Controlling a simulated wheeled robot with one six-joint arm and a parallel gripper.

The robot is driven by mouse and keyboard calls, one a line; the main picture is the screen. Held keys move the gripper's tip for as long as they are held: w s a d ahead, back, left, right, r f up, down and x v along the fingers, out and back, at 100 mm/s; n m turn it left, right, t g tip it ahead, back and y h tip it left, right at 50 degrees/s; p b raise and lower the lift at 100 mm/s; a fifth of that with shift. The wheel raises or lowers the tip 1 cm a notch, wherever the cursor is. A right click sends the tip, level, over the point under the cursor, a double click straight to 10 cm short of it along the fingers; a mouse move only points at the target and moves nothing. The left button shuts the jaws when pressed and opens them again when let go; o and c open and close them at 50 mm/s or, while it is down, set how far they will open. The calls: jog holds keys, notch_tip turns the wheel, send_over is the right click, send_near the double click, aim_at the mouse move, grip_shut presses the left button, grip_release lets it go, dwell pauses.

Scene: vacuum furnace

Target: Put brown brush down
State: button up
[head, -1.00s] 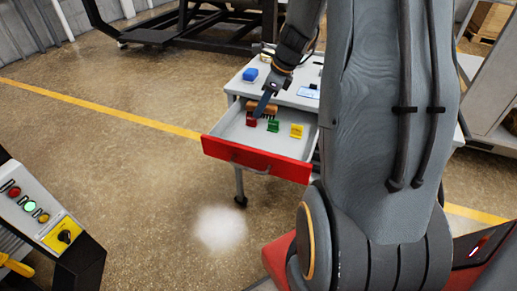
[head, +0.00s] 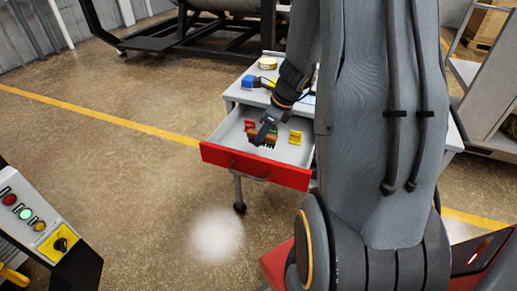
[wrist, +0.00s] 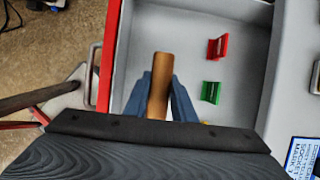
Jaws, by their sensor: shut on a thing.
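My gripper (head: 263,134) is shut on the brown brush (head: 262,141) over the open drawer (head: 228,134). In the wrist view, the brush (wrist: 159,85) is a long brown block between the two blue-grey fingers (wrist: 160,98). Its dark bristles show below it in the head view. Whether it touches the drawer floor I cannot tell. A red piece (head: 250,125) and a yellow piece (head: 296,137) stand in the drawer. A green piece (wrist: 211,92) shows right of the brush in the wrist view; in the head view the brush mostly covers it.
The drawer has a red front (head: 255,166) with a handle. The grey cabinet top (head: 238,92) behind holds a blue block (head: 249,81) and a yellow roll (head: 267,63). A control panel (head: 38,222) stands at the left. Drawer floor is free around the pieces.

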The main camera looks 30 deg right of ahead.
jog(key=shift+f, duration=2.25)
jog(key=shift+f+b, duration=0.4)
jog(key=shift+b, duration=0.25)
jog(key=o, duration=1)
jog(key=shift+c, duration=0.2)
jog(key=shift+r, duration=0.2)
